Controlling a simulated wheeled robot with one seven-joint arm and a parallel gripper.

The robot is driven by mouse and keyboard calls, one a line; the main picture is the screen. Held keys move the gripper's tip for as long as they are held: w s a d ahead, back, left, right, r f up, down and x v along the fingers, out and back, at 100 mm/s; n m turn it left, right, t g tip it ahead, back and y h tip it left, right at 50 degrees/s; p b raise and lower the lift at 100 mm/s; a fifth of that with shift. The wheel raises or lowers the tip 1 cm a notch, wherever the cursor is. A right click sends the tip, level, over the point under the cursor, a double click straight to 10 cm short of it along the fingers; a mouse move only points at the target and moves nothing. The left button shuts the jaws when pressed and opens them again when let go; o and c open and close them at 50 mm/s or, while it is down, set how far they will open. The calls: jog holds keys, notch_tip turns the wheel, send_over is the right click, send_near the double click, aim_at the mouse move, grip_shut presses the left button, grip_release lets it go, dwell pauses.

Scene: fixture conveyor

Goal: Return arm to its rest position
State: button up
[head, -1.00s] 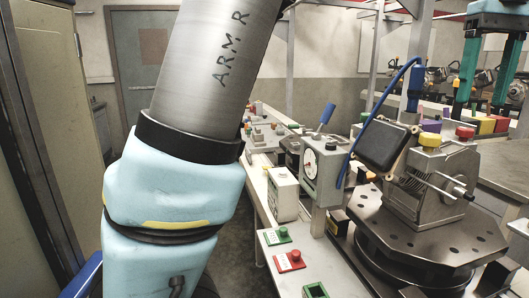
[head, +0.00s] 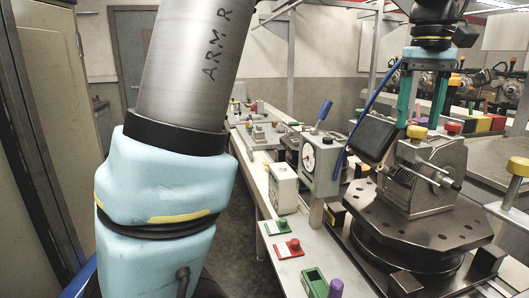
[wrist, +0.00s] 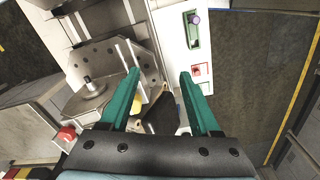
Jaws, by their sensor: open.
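My gripper (head: 421,118) is at the upper right of the head view, pointing down with its two teal fingers apart and nothing between them. It hangs over or near the grey metal fixture block (head: 412,185) with a yellow knob (head: 417,132) on top. I cannot tell the exact height gap. In the wrist view my gripper (wrist: 160,76) is open, and the fixture and a dark box show beyond and between the fingers. My large grey and light-blue arm links fill the left of the head view.
The fixture stands on a dark round turntable (head: 375,238). A black box (head: 372,137) on a blue hose is beside it. A gauge box (head: 322,160), red button box (head: 288,249) and green box (head: 315,281) with a purple peg (head: 336,288) line the bench. A beige cabinet (head: 45,120) stands left.

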jog(key=w+a+f, duration=0.4)
jog(key=a+f, duration=0.3)
jog(key=a, duration=0.3)
jog(key=w+a+f, duration=0.4)
jog(key=a+f, duration=0.3)
jog(key=a, duration=0.2)
jog(key=s+a+f, duration=0.3)
jog(key=a+f, duration=0.2)
jog(key=a, duration=0.3)
jog(key=s+a+f+t, duration=0.1)
jog(key=s+a+f, duration=0.2)
jog(key=a, duration=0.6)
jog(key=shift+s+f, duration=0.35)
jog(key=shift+f, duration=0.5)
jog(key=shift+o, duration=0.3)
